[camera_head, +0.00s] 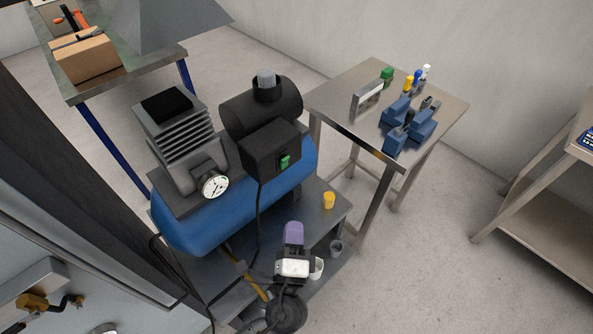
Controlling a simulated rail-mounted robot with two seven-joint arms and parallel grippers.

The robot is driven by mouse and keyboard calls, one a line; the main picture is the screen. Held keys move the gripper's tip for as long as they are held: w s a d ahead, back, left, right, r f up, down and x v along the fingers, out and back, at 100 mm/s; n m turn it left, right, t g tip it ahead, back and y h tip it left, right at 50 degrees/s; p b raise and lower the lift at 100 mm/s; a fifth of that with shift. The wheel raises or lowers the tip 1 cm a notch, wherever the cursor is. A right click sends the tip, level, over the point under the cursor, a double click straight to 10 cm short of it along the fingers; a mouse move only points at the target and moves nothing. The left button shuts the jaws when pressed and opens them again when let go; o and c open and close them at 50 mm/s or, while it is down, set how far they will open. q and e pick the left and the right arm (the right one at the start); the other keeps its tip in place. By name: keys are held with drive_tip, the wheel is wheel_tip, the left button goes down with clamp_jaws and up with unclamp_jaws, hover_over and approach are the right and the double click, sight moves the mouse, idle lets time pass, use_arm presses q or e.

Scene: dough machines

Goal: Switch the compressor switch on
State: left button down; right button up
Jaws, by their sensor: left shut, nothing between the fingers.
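The compressor has a blue tank (207,229), a finned grey pump block and a black motor, and stands on a grey surface in the middle of the head view. Its switch (284,161) is a small green piece on the front of a black box (262,150). I cannot tell from its look whether it is on or off. My left gripper (294,228) is shut and empty, with purple fingers on a white body. In the picture it is below the switch and clearly apart from it. My right gripper is out of view.
A round gauge (215,185) faces out beside the black box, and a black cable hangs below the box. A yellow cup (329,200) and a white cup (317,268) are near my gripper. A metal table (343,82) with blue parts stands right. A cardboard box (88,59) is upper left.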

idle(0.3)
use_arm(q)
drive_tip(key=shift+w, duration=0.15)
approach(287, 160)
drive_tip(key=w+d, duration=0.1)
drive_tip(key=w, duration=0.5)
drive_tip(key=shift+w+a+r+b, duration=0.1)
drive_tip(key=shift+w+r+b, duration=0.1)
drive_tip(key=shift+r, duration=0.15)
drive_tip(key=shift+w+a+r+b, duration=0.1)
drive_tip(key=shift+r+b, duration=0.05)
drive_tip(key=shift+r, duration=0.2)
